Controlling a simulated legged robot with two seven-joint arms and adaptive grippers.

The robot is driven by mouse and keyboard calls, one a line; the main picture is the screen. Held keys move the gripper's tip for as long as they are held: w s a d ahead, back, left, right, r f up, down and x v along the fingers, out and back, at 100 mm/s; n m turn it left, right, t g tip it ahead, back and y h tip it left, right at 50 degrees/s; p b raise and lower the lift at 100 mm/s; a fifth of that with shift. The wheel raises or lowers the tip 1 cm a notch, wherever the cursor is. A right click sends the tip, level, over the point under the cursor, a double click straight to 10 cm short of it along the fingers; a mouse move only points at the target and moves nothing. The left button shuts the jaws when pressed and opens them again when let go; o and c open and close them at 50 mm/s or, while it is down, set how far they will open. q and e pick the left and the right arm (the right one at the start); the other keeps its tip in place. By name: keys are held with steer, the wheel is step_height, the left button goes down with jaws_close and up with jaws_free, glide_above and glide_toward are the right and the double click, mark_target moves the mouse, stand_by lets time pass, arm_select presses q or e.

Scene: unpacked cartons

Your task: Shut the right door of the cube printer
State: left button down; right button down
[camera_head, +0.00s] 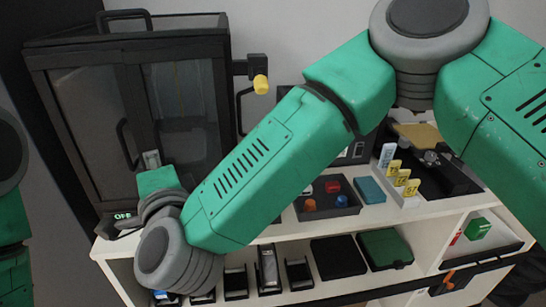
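The cube printer (88,125) is a tall black cabinet with dark see-through panels at the left of the shelf top. Its left panel has a black bar handle (124,145). The right door (190,105) seems to stand open, with another bar handle (240,112) at the printer's right side; its exact angle is hard to tell. My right arm crosses from the upper right, and its wrist bends up before the printer's lower front. My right gripper (151,159) shows only as a small grey tip against the printer; its fingers cannot be made out. My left gripper is out of view.
A yellow knob (261,84) on a black bracket juts from the printer's right side. A dark tray (325,198) with coloured parts, a blue box (370,190) and yellow tags (402,177) stand right of my arm. Several black devices lie on the lower shelf.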

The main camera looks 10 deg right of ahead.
steer(key=shift+w, duration=0.6)
steer(key=shift+w+a, duration=0.35)
steer(key=shift+w, duration=0.05)
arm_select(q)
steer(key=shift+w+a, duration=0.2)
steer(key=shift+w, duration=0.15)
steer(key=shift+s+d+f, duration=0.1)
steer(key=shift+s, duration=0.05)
